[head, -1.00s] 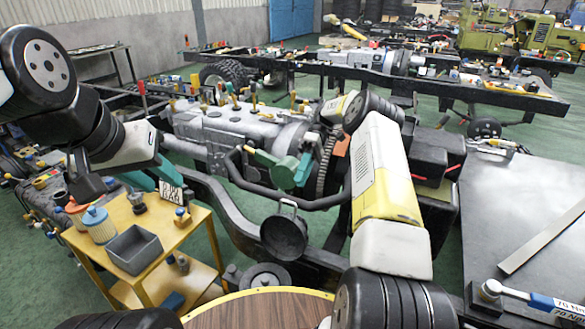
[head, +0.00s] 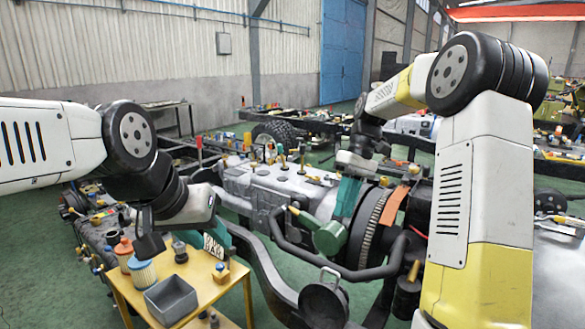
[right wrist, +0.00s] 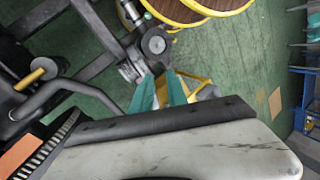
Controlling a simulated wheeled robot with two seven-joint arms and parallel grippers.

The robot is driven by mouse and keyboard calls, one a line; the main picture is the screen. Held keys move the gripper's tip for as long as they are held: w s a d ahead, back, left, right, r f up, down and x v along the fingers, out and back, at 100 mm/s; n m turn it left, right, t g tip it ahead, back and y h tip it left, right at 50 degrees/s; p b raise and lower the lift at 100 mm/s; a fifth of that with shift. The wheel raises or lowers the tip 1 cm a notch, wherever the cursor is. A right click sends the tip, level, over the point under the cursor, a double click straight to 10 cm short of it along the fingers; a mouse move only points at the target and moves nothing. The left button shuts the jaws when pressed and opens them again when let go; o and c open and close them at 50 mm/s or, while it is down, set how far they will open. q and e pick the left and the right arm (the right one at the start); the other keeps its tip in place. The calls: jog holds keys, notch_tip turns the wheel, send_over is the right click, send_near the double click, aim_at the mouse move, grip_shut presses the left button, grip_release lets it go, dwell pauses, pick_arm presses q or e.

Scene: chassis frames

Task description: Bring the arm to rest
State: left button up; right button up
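My left gripper (head: 216,238) has teal fingers and hangs over the yellow cart's back edge, by a small white tag with black marks. Whether it is open, or touches the tag, I cannot tell. My right gripper (head: 346,198) hangs over the engine, just above a green part with a tan handle; contact is unclear. In the right wrist view, its two teal fingers (right wrist: 160,88) stand apart, with nothing visible between them. The right arm's large white and yellow link fills the right of the head view.
A yellow cart (head: 134,302) at lower left carries a grey bin (head: 171,299), a blue-white filter (head: 143,272) and other parts. Green floor shows at left.

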jog(key=s+r+m+t, duration=0.1)
jog(key=s+m+t, duration=0.1)
jog(key=s, duration=0.5)
jog(key=s+r+m+t, duration=0.2)
jog(key=s+t, duration=0.2)
jog(key=s, duration=0.3)
jog(key=s+d+r+m+t+h, duration=0.1)
jog(key=s+r+m+t, duration=0.1)
jog(key=s, duration=0.5)
jog(key=shift+t, duration=0.9)
jog(key=shift+d+r, duration=0.1)
